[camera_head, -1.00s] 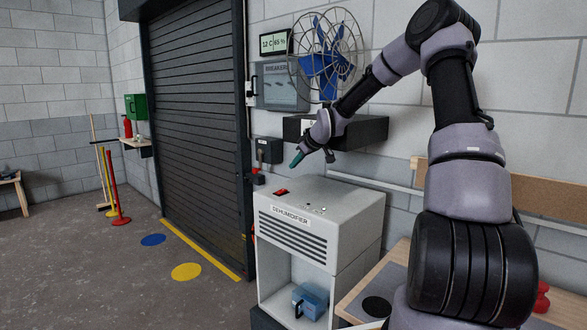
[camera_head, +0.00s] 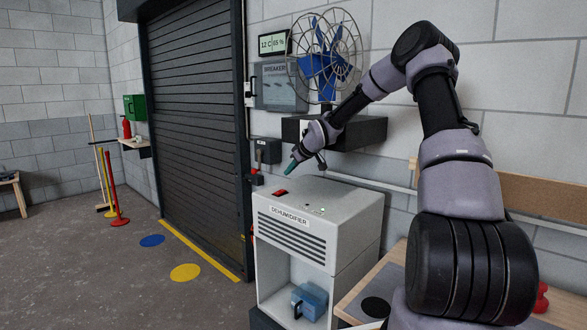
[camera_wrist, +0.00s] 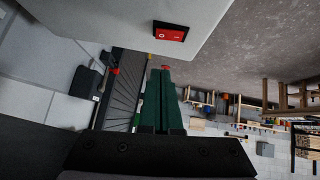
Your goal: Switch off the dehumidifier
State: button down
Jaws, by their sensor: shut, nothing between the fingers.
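The dehumidifier (camera_head: 320,225) is a light grey cabinet with a labelled, slotted front. A red rocker switch (camera_head: 281,192) sits on its top near the front left edge; it also shows in the wrist view (camera_wrist: 171,32). A small green light (camera_head: 322,210) shows on the top, to the right of the switch. My gripper (camera_head: 289,169) is shut and empty, its green fingers above the cabinet top, a little above and behind the switch. In the wrist view the shut fingers (camera_wrist: 160,75) point up the picture, apart from the switch.
A blue tank (camera_head: 311,299) sits in the open bay below. A dark shelf with a fan (camera_head: 327,65) is on the wall behind my gripper. A dark switch box (camera_head: 267,150) hangs beside the shutter. A wooden bench (camera_head: 365,283) stands at the right.

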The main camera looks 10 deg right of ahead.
aim_at(282, 190)
jog(key=x, duration=0.4)
jog(key=f, duration=0.3)
jog(key=shift+w+f, duration=0.25)
jog(key=shift+w, duration=0.1)
jog(key=shift+d+f, duration=0.1)
jog(key=shift+f, duration=0.4)
jog(key=shift+d+f, duration=0.1)
jog(key=shift+f, duration=0.2)
